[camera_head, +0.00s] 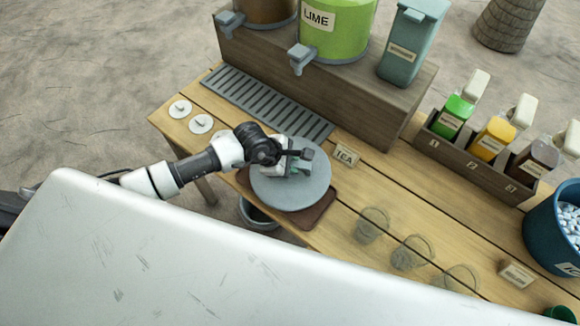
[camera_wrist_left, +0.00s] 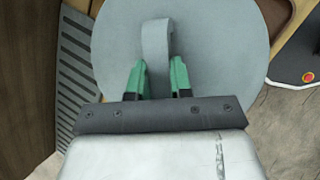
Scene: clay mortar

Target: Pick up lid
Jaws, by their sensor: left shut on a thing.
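The lid (camera_head: 312,194) is a round grey disc with a raised handle. It sits over a dark brown mat on the wooden table, and whether it rests on something or is held above it I cannot tell. In the left wrist view the lid (camera_wrist_left: 115,60) fills the upper middle, with its strap-like handle (camera_wrist_left: 155,42) running toward me. My left gripper (camera_head: 296,163) is over the lid's centre. In the left wrist view the left gripper's green fingertips (camera_wrist_left: 159,78) are on both sides of the handle, shut on it. My right gripper is not in view.
A slatted drip tray (camera_head: 262,101) and a wooden stand (camera_head: 320,92) with dispensers lie behind the lid. An ICE sign (camera_head: 345,155) stands close to its right. Clear glasses (camera_head: 371,225) are along the front edge. A bottle rack (camera_head: 475,161) and blue ice bucket (camera_head: 550,228) are at right.

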